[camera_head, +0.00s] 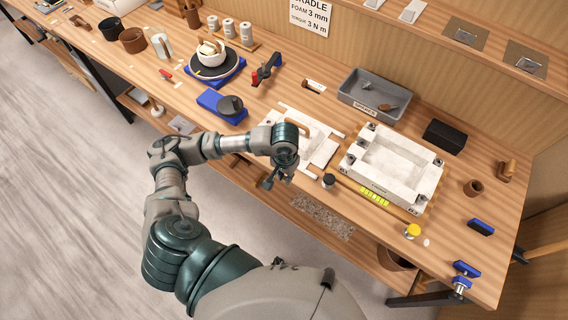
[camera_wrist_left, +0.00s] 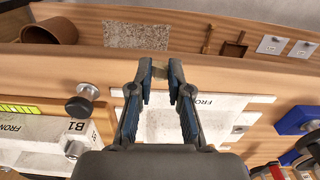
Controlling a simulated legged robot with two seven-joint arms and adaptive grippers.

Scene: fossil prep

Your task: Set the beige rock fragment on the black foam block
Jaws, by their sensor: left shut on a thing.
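My left gripper (camera_head: 272,180) is over the front edge of the bench, in front of the white plates. In the left wrist view its two fingers (camera_wrist_left: 158,78) are shut on a small beige piece (camera_wrist_left: 157,71), which looks like the beige rock fragment. The fingers hide part of it, and in the head view I cannot make it out. The black foam block (camera_head: 445,136) sits at the back right of the bench, beyond the white mould, well apart from the gripper. Its visible top is bare. My right gripper is not in view.
The white mould (camera_head: 350,157) with corner posts lies between my gripper and the foam block. A grey tray (camera_head: 345,98) with dark pieces stands behind it. A knob-topped post (camera_head: 328,180) and a yellow-capped item (camera_head: 412,231) stand near the front edge.

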